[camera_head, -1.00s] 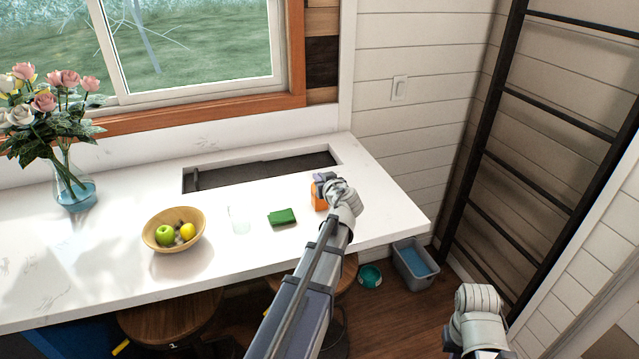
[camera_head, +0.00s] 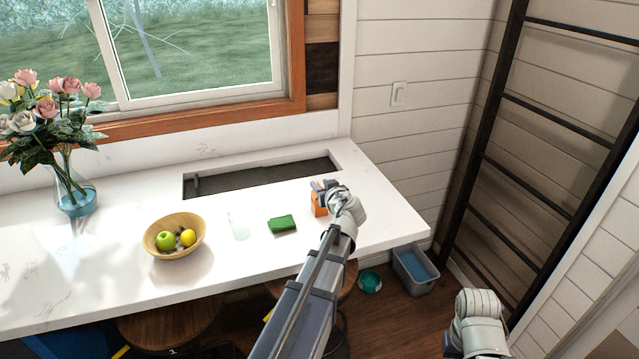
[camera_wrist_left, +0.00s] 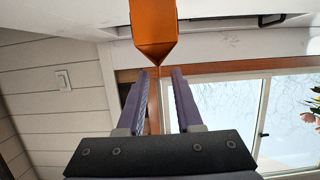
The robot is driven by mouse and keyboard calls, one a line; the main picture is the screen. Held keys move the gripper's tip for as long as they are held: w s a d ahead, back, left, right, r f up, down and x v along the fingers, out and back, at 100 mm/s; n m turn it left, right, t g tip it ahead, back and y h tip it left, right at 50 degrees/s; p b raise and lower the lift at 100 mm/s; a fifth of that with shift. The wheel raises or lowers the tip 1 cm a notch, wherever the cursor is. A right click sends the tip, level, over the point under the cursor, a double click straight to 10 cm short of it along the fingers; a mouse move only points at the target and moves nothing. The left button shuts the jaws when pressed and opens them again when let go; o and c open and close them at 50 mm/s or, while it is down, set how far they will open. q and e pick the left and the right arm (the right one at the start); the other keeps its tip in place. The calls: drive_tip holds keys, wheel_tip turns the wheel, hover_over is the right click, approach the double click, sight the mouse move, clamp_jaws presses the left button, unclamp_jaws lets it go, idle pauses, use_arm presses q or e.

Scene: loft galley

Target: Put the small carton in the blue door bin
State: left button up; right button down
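The small carton (camera_head: 318,206) is orange and stands on the white counter, partly hidden behind my left wrist. In the left wrist view the carton (camera_wrist_left: 153,28) is at the top, with its pointed end toward my fingers. My left gripper (camera_head: 325,186) is at the carton in the head view. In the wrist view the left gripper's (camera_wrist_left: 159,72) two purple fingers are apart with nothing held between them, just short of the carton's pointed end. My right wrist shows at lower right, but its fingers are not visible. I cannot make out a blue door bin for certain.
A green item (camera_head: 282,224), a clear glass (camera_head: 239,226) and a fruit bowl (camera_head: 160,222) stand left of the carton. A rose vase (camera_head: 74,190) is far left. A recessed dark sink (camera_head: 260,174) lies behind. A grey bin (camera_head: 408,272) with blue inside stands on the floor.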

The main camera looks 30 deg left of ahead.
use_arm(q)
drive_tip(key=p+v, duration=0.2)
drive_tip(key=v, duration=0.8)
drive_tip(key=shift+s+p, duration=0.15)
drive_tip(key=shift+p, duration=0.15)
drive_tip(key=shift+d+r, duration=0.1)
